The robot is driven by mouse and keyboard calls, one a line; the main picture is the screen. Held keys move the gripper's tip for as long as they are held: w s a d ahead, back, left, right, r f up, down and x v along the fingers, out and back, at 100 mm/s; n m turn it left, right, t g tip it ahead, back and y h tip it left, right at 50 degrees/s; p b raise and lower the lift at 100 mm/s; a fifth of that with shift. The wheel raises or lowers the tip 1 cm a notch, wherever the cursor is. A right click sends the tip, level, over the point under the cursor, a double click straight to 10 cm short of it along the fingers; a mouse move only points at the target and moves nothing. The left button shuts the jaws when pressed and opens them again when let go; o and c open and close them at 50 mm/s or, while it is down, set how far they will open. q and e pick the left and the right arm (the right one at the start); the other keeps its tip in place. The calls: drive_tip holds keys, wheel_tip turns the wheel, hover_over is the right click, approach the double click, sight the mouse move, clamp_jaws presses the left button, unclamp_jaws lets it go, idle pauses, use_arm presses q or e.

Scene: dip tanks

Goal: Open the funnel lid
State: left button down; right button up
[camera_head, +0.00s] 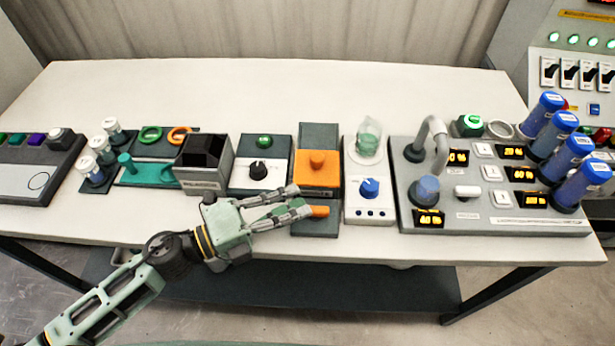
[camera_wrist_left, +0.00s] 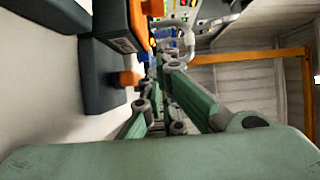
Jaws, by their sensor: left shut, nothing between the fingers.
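An orange block with an orange knob on top (camera_head: 317,172) sits on a dark base (camera_head: 319,136) mid-table. An orange handle (camera_head: 319,211) sticks out low at the front of that unit. I cannot tell for sure which part is the funnel lid. My left gripper (camera_head: 302,201) is shut and empty. Its fingertips are at the front of the orange unit, close to the handle; contact is unclear. In the left wrist view, the orange block (camera_wrist_left: 137,18) and the handle (camera_wrist_left: 129,78) show beside my fingers (camera_wrist_left: 158,90). My right gripper is not in view.
A black-topped grey box (camera_head: 203,165) and a white box with a black knob (camera_head: 258,170) stand left. A white unit with a blue knob (camera_head: 369,189) stands close right, then a grey panel with displays and blue cylinders (camera_head: 567,185). The table's back is clear.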

sight(316, 167)
use_arm(q)
drive_tip(key=shift+w+d+r+p, duration=0.15)
drive_tip(key=shift+w+d, duration=0.15)
drive_tip(key=shift+d, duration=0.15)
drive_tip(key=shift+w+d+r+p, duration=0.15)
drive_tip(key=shift+w+d, duration=0.1)
drive_tip(key=shift+d, duration=0.2)
drive_tip(key=w, duration=0.3)
drive_tip(key=shift+w+d+f+p, duration=0.1)
drive_tip(key=shift+d+f+p, duration=0.2)
drive_tip(key=shift+d, duration=0.1)
drive_tip(key=shift+w, duration=0.3)
drive_tip(key=shift+d, duration=0.1)
drive_tip(key=shift+w, duration=2)
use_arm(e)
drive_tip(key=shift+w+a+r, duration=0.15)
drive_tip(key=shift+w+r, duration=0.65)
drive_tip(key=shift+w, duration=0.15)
use_arm(q)
drive_tip(key=shift+s, duration=0.1)
